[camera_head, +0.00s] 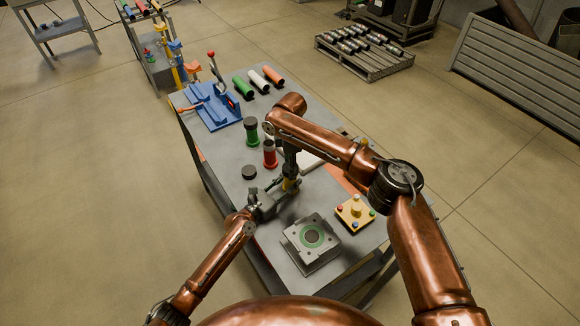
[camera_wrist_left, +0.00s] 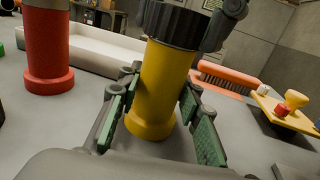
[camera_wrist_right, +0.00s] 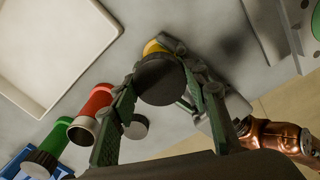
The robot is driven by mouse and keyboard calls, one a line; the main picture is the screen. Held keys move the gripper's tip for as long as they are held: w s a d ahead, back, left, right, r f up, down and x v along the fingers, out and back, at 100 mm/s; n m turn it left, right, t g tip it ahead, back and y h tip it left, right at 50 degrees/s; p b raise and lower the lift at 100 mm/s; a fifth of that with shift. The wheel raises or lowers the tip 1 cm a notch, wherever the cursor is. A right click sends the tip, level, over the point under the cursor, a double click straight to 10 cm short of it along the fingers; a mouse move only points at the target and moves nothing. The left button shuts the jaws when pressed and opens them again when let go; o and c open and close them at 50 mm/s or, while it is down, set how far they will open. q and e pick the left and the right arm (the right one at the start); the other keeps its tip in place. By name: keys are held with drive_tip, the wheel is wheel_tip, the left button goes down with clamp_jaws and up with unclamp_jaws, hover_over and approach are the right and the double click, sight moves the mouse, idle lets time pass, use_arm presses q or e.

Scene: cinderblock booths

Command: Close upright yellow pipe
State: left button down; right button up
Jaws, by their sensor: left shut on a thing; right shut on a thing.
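The yellow pipe (camera_wrist_left: 163,88) stands upright on the table in the left wrist view, with a black cap (camera_wrist_left: 172,26) at its top. My left gripper (camera_wrist_left: 155,125) is shut on the lower part of the pipe, one finger on each side. In the head view the pipe (camera_head: 289,184) is mostly hidden by my grippers. My right gripper (camera_head: 290,172) comes down from above and is shut on the black cap, which also shows between its fingers in the right wrist view (camera_wrist_right: 161,80). Whether the cap is fully seated cannot be told.
A red pipe (camera_head: 270,155) and a black-capped green pipe (camera_head: 251,131) stand nearby. A loose black cap (camera_head: 249,172) lies beside them. A grey fixture (camera_head: 324,258) and yellow button box (camera_head: 347,220) are at the near end. A white tray (camera_wrist_right: 30,85) lies behind; a blue fixture (camera_head: 216,110) is farther off.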

drive_tip(key=m, duration=0.4)
drive_tip(key=shift+s+f+m, duration=0.1)
drive_tip(key=shift+m, duration=0.3)
drive_tip(key=m, duration=0.6)
drive_tip(key=shift+m, duration=0.4)
drive_tip(key=o, duration=1.4)
wheel_tip(320, 180, up, 12)
drive_tip(key=shift+r, duration=0.1)
use_arm(q)
drive_tip(key=c, duration=1.3)
unclamp_jaws()
